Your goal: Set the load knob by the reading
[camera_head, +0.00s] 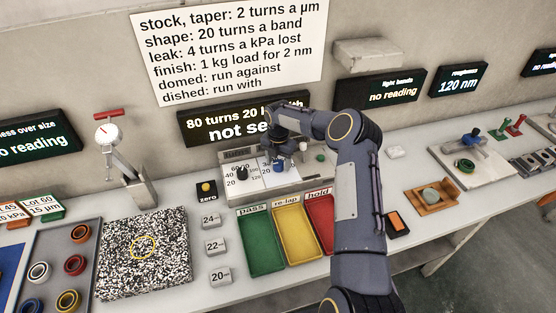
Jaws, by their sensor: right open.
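The control box (222,181) stands at the back of the bench, with two white dial faces. Its left black knob (242,173) is uncovered, under a label reading "turns" and numbers. My right gripper (279,167) is open at the right dial, pointing down around or just above the knob there; that knob is mostly hidden, so I cannot tell if they touch. The display (215,129) above reads "80 turns 20 k" and "not se", its right end hidden by my arm. The roughness display (459,81) reads "120 nm". My left gripper is out of view.
The wall sign (228,48) includes "finish: 1 kg load for 2 nm". Green pass (262,257), yellow re-lap (297,247) and red hold (320,237) trays sit before the box. A yellow zero button (206,189) is left. My right arm crosses the bench's middle.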

